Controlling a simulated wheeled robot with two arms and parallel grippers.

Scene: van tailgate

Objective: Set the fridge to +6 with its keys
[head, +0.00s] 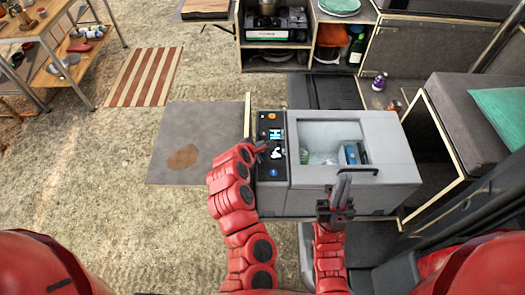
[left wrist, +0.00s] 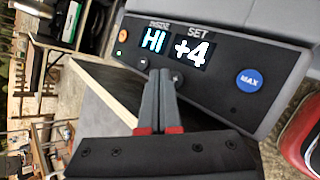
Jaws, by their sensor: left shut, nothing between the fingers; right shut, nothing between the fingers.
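The grey fridge (head: 395,150) has a black control panel (head: 272,190) along its left side. In the left wrist view its inside display (left wrist: 154,41) reads HI and its set display (left wrist: 190,51) reads +4. Two small dark keys, one (left wrist: 142,61) left and one (left wrist: 177,77) right, sit below the displays; I cannot read their signs clearly. My left gripper (left wrist: 160,75) is shut and empty, its tips at the panel by these keys; contact is unclear. It also shows in the head view (head: 262,148). My right gripper (head: 342,182) is shut and empty at the fridge's front edge.
The panel also has an orange button (left wrist: 123,35) and a blue MAX button (left wrist: 249,79). The fridge's window shows items inside. A grey mat (head: 205,125) lies left of the fridge. A cushioned bench (head: 470,120) stands to the right, with a purple bottle (head: 380,81) behind.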

